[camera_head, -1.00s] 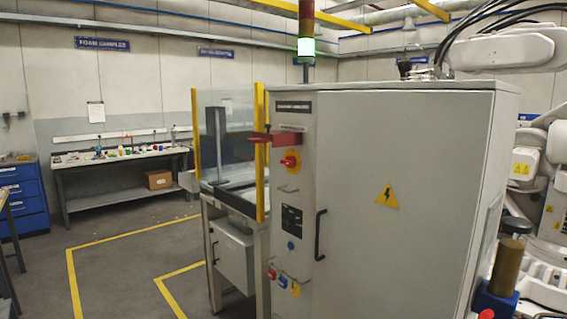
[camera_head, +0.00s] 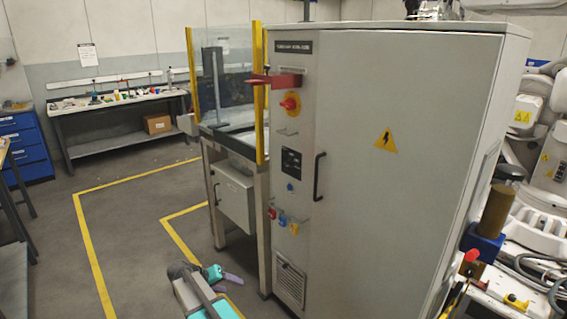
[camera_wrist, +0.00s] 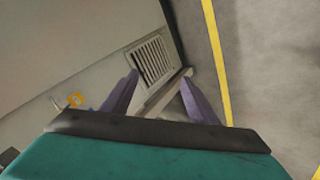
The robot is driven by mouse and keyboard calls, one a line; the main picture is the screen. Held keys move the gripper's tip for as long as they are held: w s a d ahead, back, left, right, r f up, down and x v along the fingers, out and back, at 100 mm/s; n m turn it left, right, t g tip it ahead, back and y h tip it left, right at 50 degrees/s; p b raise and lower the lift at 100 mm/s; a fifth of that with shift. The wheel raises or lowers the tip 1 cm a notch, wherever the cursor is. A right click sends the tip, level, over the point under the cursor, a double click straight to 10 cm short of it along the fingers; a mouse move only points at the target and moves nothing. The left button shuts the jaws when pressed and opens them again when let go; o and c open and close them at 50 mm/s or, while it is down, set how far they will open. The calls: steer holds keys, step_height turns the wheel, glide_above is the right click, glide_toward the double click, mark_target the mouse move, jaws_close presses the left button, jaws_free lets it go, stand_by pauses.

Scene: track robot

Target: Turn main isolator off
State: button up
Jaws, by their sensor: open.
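The main isolator (camera_head: 290,103) is a red rotary knob on a yellow round plate. It sits high on the narrow left face of the grey cabinet (camera_head: 400,190), below a red bar (camera_head: 270,80) that sticks out to the left. My gripper (camera_head: 236,279) is low at the bottom of the head view, in front of the cabinet and well below the isolator. In the wrist view its two purple fingers (camera_wrist: 160,88) are apart with nothing between them. They face the cabinet's lower vent (camera_wrist: 154,60). The isolator is not in the wrist view.
A black door handle (camera_head: 318,177) and small coloured padlocks (camera_head: 283,219) are on the cabinet. A yellow-posted clear guard (camera_head: 225,85) stands on a frame to its left. Open floor with yellow lines (camera_head: 90,240) lies left. A blue-based post (camera_head: 485,240) stands right.

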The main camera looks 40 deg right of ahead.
steer(key=w+d+r+m+h, duration=0.15)
steer(key=w+d+r, duration=0.25)
steer(key=r, duration=0.4)
steer(key=w+d+r+m+h, duration=0.1)
steer(key=w+d+r+m, duration=0.15)
steer(key=d+r, duration=0.4)
steer(key=m+g+h+p, duration=0.1)
steer(key=m+h+p, duration=0.1)
steer(key=m+h, duration=0.55)
glide_toward(285, 104)
steer(key=a, duration=0.4)
steer(key=shift+w+r+m, duration=0.2)
steer(key=shift+w+m, duration=0.05)
steer(key=shift+d, duration=0.1)
steer(key=d+p, duration=0.1)
steer(key=d, duration=0.3)
steer(key=d+p, duration=0.1)
steer(key=d, duration=0.3)
steer(key=d+p, duration=0.2)
steer(key=d, duration=0.2)
steer(key=shift+s, duration=0.4)
steer(key=shift+d, duration=0.75)
steer(key=shift+s, duration=0.1)
steer(key=shift+c, duration=0.4)
